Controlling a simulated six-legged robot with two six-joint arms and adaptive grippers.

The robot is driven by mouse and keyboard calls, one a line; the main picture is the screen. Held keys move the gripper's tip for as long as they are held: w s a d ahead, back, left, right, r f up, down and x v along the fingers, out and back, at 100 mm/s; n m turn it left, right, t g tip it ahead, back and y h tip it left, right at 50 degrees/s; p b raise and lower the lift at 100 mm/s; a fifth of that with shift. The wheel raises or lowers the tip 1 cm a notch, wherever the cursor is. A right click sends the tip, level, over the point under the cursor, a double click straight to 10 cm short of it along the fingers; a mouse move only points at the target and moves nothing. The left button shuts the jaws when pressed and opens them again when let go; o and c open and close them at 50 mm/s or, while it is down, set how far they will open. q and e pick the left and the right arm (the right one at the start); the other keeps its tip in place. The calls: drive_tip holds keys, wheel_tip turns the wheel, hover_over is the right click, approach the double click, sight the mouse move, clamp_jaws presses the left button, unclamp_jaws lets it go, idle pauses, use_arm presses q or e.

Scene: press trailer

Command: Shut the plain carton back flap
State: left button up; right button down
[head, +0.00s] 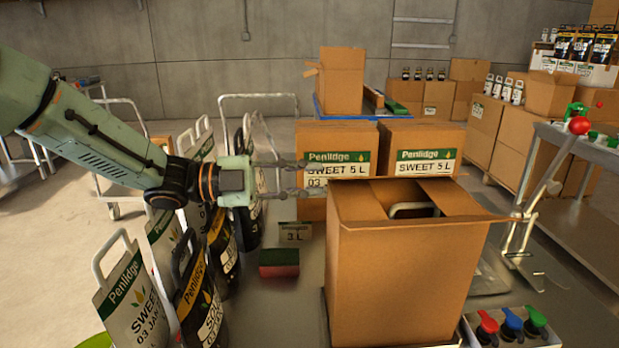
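The plain carton (402,275) stands upright in front of me at centre right, its top partly open. A thin brown edge, seemingly the back flap (385,179), runs along the far side of the opening; its angle is hard to tell. Brown panels lie left and right of the dark gap, and a pale handle (413,207) shows inside. My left gripper (314,178) comes in from the left. Its two fingers are spread and empty, pointing right, beside the carton's far left corner. I cannot tell whether a fingertip touches it. My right gripper is not in view.
Labelled Penlidge cartons (425,140) stand close behind the plain carton. Several pouches (135,295) stand at left, below my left arm. A red and green block (279,264) lies left of the carton.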

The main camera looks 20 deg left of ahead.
use_arm(q)
drive_tip(key=shift+w+r+n+p, duration=0.3)
drive_tip(key=shift+r+n, duration=0.05)
drive_tip(key=shift+n, duration=0.25)
drive_tip(key=c, duration=0.3)
drive_tip(key=shift+w+r+n+g, duration=0.25)
drive_tip(key=shift+r+n+g, duration=0.05)
drive_tip(key=shift+n, duration=0.4)
clamp_jaws()
drive_tip(key=w+d+r+n+p, duration=0.1)
drive_tip(key=r+n, duration=0.1)
drive_tip(key=n, duration=0.2)
drive_tip(key=w+d+r+n+g+y+p, duration=0.1)
drive_tip(key=w+r+n+p, duration=0.1)
drive_tip(key=n, duration=0.3)
drive_tip(key=w+d+r+n+g+p, duration=0.1)
drive_tip(key=w+r+n, duration=0.1)
drive_tip(key=n, duration=0.3)
drive_tip(key=shift+y+p, duration=0.3)
drive_tip(key=shift+p, duration=0.1)
drive_tip(key=x, duration=0.9)
drive_tip(key=shift+s+d, duration=0.1)
drive_tip(key=shift+s+d+f, duration=0.1)
drive_tip(key=shift+s+f, duration=0.15)
drive_tip(key=shift+f, duration=0.3)
drive_tip(key=shift+s+d+f, duration=0.1)
drive_tip(key=shift+s+f, duration=0.1)
drive_tip(key=shift+f, duration=0.35)
drive_tip(key=shift+s+f, duration=0.4)
drive_tip(key=shift+f, duration=0.35)
